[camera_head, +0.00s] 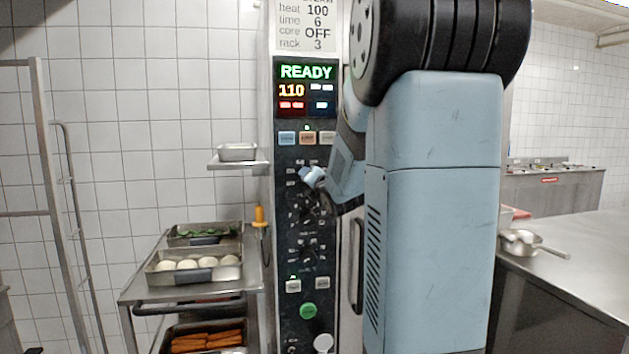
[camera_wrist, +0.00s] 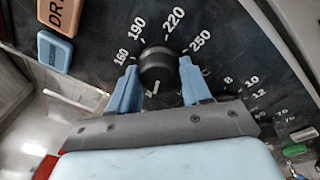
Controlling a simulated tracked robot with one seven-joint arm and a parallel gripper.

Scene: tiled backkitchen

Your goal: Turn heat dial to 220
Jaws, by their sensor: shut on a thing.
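The heat dial (camera_wrist: 157,66) is a round black knob on the dark control panel, with 160, 190, 220 and 250 printed around its upper side in the wrist view. My gripper (camera_wrist: 157,82) has its two blue fingers on either side of the knob and is shut on it. A small pale mark shows at the knob's lower edge; I cannot tell which number the dial points to. In the head view my gripper (camera_head: 312,176) is at the upper part of the panel and hides the dial. The lit display (camera_head: 305,86) reads READY and 110.
A card (camera_head: 305,27) above the display reads heat 100, time 6, core OFF, rack 3. More dials (camera_head: 306,250) and a green button (camera_head: 308,311) sit lower on the panel. A trolley with food trays (camera_head: 193,267) stands left; a steel counter (camera_head: 580,255) is right.

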